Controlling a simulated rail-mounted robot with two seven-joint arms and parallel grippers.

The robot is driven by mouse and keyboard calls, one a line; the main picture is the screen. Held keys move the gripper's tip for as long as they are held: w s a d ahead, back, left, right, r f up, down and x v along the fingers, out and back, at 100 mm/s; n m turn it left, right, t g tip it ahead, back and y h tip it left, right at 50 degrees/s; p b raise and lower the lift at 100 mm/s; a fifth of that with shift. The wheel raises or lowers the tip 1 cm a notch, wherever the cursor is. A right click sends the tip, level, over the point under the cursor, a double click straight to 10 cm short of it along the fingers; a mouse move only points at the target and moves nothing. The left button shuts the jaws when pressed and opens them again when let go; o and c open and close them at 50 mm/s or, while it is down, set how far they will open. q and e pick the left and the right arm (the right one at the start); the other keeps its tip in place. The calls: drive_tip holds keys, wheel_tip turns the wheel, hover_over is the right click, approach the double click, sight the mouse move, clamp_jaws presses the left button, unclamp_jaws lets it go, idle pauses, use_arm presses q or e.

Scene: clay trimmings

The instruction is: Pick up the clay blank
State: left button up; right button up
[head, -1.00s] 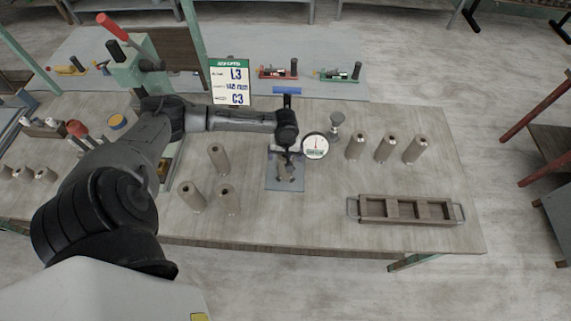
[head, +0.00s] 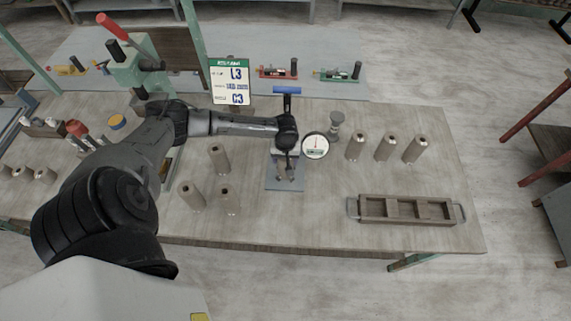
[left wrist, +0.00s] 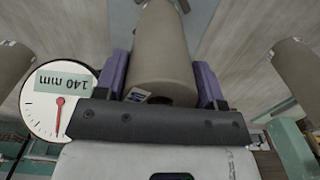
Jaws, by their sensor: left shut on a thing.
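A tan, cylindrical clay blank (left wrist: 160,55) fills the space between the purple fingers of my left gripper (left wrist: 163,85) in the left wrist view. The fingers are shut on its two sides. In the head view my left gripper (head: 285,168) points down over a grey plate (head: 285,186) in the middle of the table, and it mostly hides the blank. I cannot tell whether the blank touches the plate. My right gripper is not in view.
A round dial (head: 315,146) stands close right of my gripper; its label reads 140 mm in the wrist view. Several similar blanks stand left and right, including one (head: 218,158). A wooden tray (head: 408,220) with compartments lies at front right. A sign (head: 229,82) stands behind.

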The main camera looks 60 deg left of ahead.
use_arm(q)
drive_tip(key=c, duration=0.4)
drive_tip(key=shift+r, duration=0.1)
drive_tip(key=shift+c, duration=1)
